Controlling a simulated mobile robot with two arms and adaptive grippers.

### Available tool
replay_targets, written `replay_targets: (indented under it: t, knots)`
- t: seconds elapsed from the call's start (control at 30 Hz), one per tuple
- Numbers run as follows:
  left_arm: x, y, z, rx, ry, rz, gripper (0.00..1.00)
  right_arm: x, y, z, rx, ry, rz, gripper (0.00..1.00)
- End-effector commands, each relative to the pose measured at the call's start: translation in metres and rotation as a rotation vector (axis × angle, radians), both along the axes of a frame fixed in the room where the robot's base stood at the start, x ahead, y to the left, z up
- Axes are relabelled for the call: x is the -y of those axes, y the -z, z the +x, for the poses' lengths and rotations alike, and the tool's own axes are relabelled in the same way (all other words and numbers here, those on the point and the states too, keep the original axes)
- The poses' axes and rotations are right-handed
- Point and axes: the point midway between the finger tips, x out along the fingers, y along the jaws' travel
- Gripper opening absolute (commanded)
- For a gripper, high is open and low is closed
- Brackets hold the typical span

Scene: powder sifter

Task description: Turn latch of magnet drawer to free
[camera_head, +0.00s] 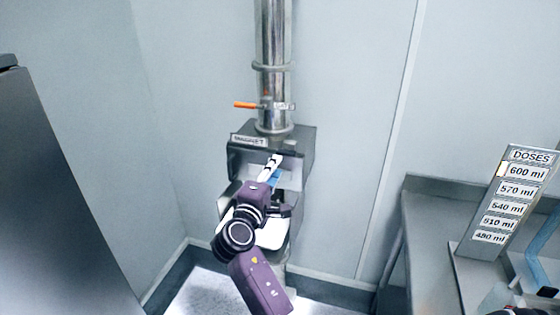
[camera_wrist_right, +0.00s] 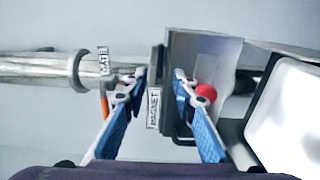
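The magnet drawer's grey metal housing (camera_head: 300,143) stands below the vertical steel pipe, with a "MAGNET" label (camera_head: 249,140) on its upper front. The label also shows in the right wrist view (camera_wrist_right: 154,108), between the fingers. My right gripper (camera_head: 274,161) is in front of the housing. In the right wrist view its two blue-padded fingers (camera_wrist_right: 160,76) are apart with nothing held between them. A red round knob (camera_wrist_right: 206,92) shows just beside the right-hand finger, partly covered by it; I cannot tell whether they touch. The latch is not clearly made out in the head view. My left gripper is out of view.
An orange-handled valve (camera_head: 245,105) sits on the pipe (camera_head: 272,45) above the housing. A white tray-like surface (camera_wrist_right: 290,112) is at the right of the wrist view. A steel counter (camera_head: 425,215) with a "DOSES" sign (camera_head: 531,156) stands at the right. A dark cabinet (camera_head: 40,200) is at the left.

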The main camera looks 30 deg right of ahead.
Motion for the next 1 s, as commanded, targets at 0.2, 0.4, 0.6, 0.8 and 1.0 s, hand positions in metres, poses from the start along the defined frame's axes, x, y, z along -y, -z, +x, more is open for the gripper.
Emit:
replay_targets:
  t: [0.2,0.4,0.6,0.8,1.0]
  knots:
    - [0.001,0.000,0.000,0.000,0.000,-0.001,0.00,-0.030,0.001,-0.025,-0.001,-0.001,0.000,0.25]
    - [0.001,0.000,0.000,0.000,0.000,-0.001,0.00,-0.039,0.000,-0.034,-0.001,0.001,-0.001,0.25]
    - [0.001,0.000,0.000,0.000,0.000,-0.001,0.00,-0.040,0.000,-0.035,0.000,0.001,-0.001,0.25]
    - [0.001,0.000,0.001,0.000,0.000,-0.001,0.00,-0.040,0.000,-0.034,0.000,0.001,-0.001,0.25]
    - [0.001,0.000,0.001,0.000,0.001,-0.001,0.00,-0.037,0.010,-0.040,-0.002,0.001,0.031,0.25]
